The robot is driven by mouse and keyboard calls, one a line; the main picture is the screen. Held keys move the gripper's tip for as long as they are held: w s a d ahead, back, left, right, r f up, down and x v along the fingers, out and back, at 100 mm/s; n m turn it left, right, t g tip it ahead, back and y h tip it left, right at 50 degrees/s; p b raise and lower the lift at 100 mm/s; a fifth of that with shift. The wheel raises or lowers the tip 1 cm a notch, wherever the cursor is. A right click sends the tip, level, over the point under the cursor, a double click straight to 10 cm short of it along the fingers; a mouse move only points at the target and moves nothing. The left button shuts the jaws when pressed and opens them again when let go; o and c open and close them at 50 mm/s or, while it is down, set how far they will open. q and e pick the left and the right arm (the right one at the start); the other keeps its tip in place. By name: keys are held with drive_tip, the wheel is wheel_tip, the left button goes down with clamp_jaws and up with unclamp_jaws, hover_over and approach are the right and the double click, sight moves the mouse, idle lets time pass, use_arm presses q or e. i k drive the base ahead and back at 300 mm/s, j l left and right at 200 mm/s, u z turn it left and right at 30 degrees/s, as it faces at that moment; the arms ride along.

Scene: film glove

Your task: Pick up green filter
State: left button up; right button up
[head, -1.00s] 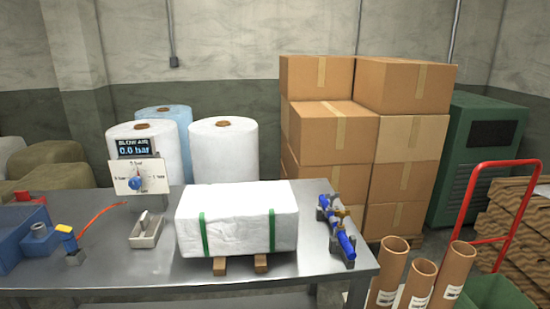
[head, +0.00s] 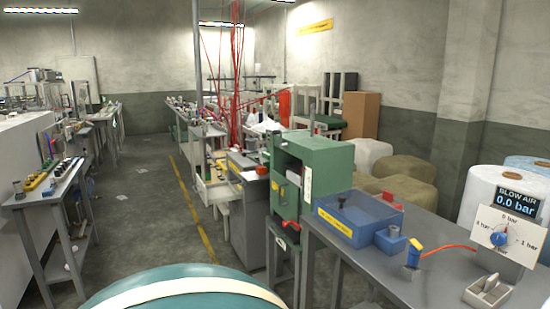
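I cannot make out a green filter for certain in the head view. On the narrow bench (head: 30,198) at the left stand several small coloured parts, among them a yellow one (head: 35,181) and some dark and greenish ones too small to tell. A green machine (head: 312,175) stands at the centre right, but it is a large press-like box. Neither of my grippers is in view.
A floor aisle with a yellow line (head: 195,200) runs away left of centre. A metal table (head: 440,250) at the right holds a blue bin (head: 358,219) and a blow-air gauge panel (head: 508,230). A teal rounded thing (head: 185,293) fills the bottom edge.

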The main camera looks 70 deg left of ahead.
sight(266, 155)
drive_tip(key=u, duration=2.25)
drive_tip(key=i+j+u, duration=0.4)
drive_tip(key=i+u, duration=0.15)
drive_tip(key=i, duration=0.15)
drive_tip(key=i+j+u, duration=0.1)
drive_tip(key=i+u, duration=0.15)
drive_tip(key=i, duration=0.15)
drive_tip(key=i+u, duration=0.2)
drive_tip(key=i, duration=1.4)
drive_tip(key=i+j+z, duration=0.15)
drive_tip(key=i, duration=0.35)
drive_tip(key=i+j+z, duration=0.2)
drive_tip(key=i, duration=0.3)
drive_tip(key=i+j+z, duration=0.15)
drive_tip(key=i, duration=0.35)
